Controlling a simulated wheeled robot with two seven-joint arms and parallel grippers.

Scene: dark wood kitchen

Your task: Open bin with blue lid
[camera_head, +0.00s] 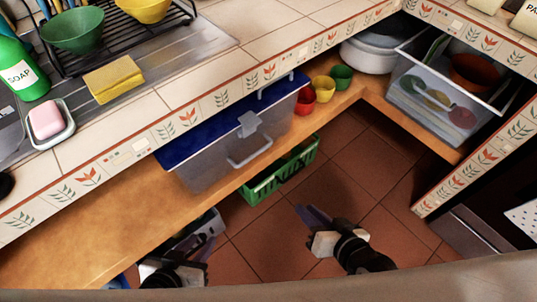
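The bin with the blue lid (190,144) sits on the wooden shelf under the tiled counter. Its grey see-through body (212,172) faces the floor side, with a grey latch (249,124) and a handle (249,151) on the front. The lid looks closed; the counter edge hides its back part. My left gripper (203,228) is low in the picture, below and in front of the bin, apart from it. My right gripper (312,217) is above the floor tiles, right of the bin and apart from it. Neither gripper's finger gap shows clearly.
Red (304,100), yellow (323,88) and green (341,77) cups stand right of the bin. A green crate (282,170) is on the floor below the shelf. A clear bin (432,113) stands at the right. The counter edge overhangs the blue lid.

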